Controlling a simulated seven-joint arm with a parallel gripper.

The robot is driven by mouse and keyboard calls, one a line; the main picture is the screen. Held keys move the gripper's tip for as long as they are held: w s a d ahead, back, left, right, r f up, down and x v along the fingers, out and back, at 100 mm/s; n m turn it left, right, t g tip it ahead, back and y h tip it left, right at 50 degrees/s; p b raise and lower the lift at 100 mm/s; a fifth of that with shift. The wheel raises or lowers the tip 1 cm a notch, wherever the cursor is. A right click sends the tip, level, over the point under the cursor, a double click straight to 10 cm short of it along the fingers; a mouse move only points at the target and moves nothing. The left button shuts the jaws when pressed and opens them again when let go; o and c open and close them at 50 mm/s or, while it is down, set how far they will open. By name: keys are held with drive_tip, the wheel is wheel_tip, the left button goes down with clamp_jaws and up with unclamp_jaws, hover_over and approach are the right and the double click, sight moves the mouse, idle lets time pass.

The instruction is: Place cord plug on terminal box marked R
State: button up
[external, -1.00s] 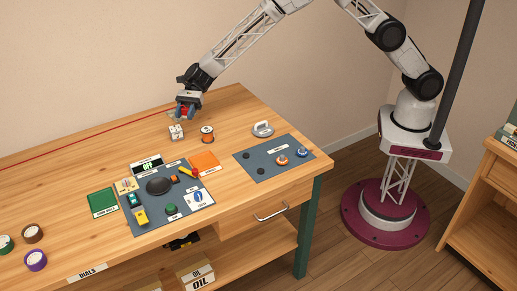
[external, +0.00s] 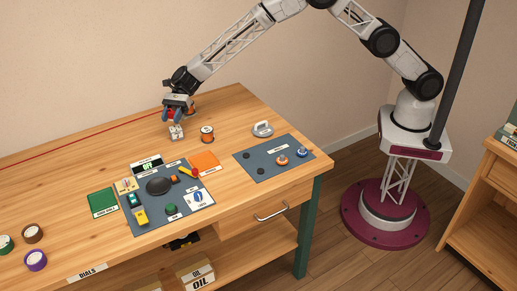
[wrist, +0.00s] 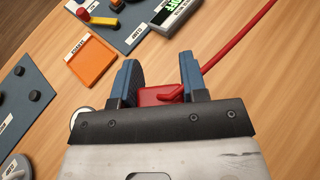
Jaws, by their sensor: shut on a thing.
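My gripper (external: 176,116) is shut on the red cord plug (wrist: 158,96), which sits between the blue fingers in the wrist view. The red cord (wrist: 235,52) runs from the plug to the upper right; in the external view it stretches left across the back of the table (external: 85,141). A small pale terminal box (external: 177,132) stands on the table just below my gripper in the external view. I cannot tell whether they touch. Another small object (external: 192,108) shows partly behind the gripper. No R marking is legible. The wrist view hides the pale box.
An orange-and-black spool (external: 207,135) stands right of the pale box. A grey handled object (external: 262,129) lies farther right. Two dark panels with knobs and an orange tray (external: 204,162) lie nearer the front. Bare wood lies left of the box.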

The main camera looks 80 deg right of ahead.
sight(174, 131)
drive_tip(key=shift+f, duration=1.7)
drive_tip(key=shift+f, duration=0.15)
drive_tip(key=o, duration=0.9)
drive_tip(key=v, duration=1.2)
drive_tip(key=shift+d+r, duration=0.1)
drive_tip(key=shift+r, duration=0.1)
